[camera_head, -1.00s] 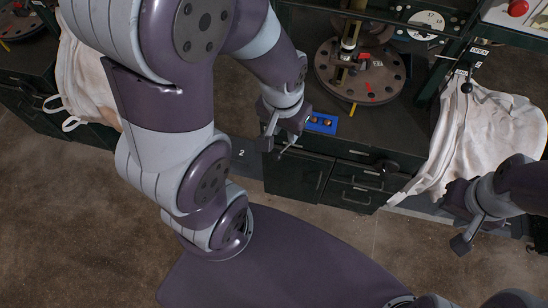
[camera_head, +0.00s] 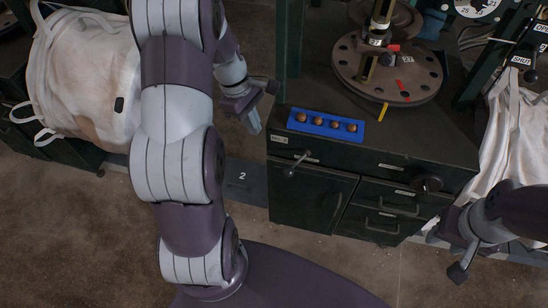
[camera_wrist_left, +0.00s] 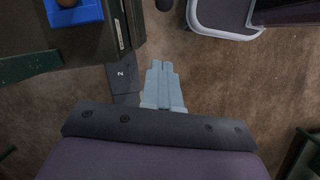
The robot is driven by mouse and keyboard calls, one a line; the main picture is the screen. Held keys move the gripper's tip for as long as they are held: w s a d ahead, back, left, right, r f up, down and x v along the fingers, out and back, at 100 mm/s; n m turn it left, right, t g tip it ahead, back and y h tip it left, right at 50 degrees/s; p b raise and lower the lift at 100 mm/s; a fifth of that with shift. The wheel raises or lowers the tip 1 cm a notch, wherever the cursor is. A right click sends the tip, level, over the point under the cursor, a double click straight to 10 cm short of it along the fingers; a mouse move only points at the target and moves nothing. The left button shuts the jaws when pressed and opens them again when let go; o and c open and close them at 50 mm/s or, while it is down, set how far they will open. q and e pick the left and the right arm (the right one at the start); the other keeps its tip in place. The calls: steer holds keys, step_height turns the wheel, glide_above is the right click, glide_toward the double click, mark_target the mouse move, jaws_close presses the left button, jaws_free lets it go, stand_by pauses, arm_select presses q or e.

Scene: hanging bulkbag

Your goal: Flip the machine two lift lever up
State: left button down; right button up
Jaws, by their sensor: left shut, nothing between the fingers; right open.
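A short lever (camera_head: 297,163) with a dark knob sticks out from the upper left of the dark cabinet front, beside a small label that I cannot read. Its knob hangs low and left. In the left wrist view a dark knob (camera_wrist_left: 163,5) at the top edge looks like this lever's end. My left gripper (camera_head: 254,126) is shut and empty, left of the cabinet and apart from the lever. Its closed fingers also show in the left wrist view (camera_wrist_left: 163,82), over the floor. My right gripper (camera_head: 461,266) is open and empty at the lower right, partly hidden by its arm.
A blue tray (camera_head: 293,127) with several brown knobs lies on the cabinet top. Behind it is a round holed plate (camera_head: 425,72). A floor plate marked 2 (camera_head: 241,188) lies left of the cabinet. White bags (camera_head: 80,75) hang at both sides. Floor before the cabinet is free.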

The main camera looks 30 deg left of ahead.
mark_target(296, 164)
arm_select(q)
steer(key=d+f+b, duration=0.2)
steer(key=d+f, duration=0.4)
steer(key=f, duration=0.4)
steer(key=shift+d+f, duration=0.3)
steer(key=shift+f, duration=0.05)
arm_select(e)
step_height(296, 164, down, 2)
steer(key=shift+w+a+f, duration=0.15)
steer(key=shift+f, duration=0.1)
arm_select(q)
steer(key=shift+s, duration=0.1)
steer(key=shift+s+d+n, duration=0.15)
steer(key=shift+d+n, duration=0.1)
steer(key=shift+n, duration=0.05)
arm_select(e)
steer(key=shift+w+a+r, duration=0.15)
steer(key=shift+a+r, duration=0.1)
steer(key=shift+a, duration=0.05)
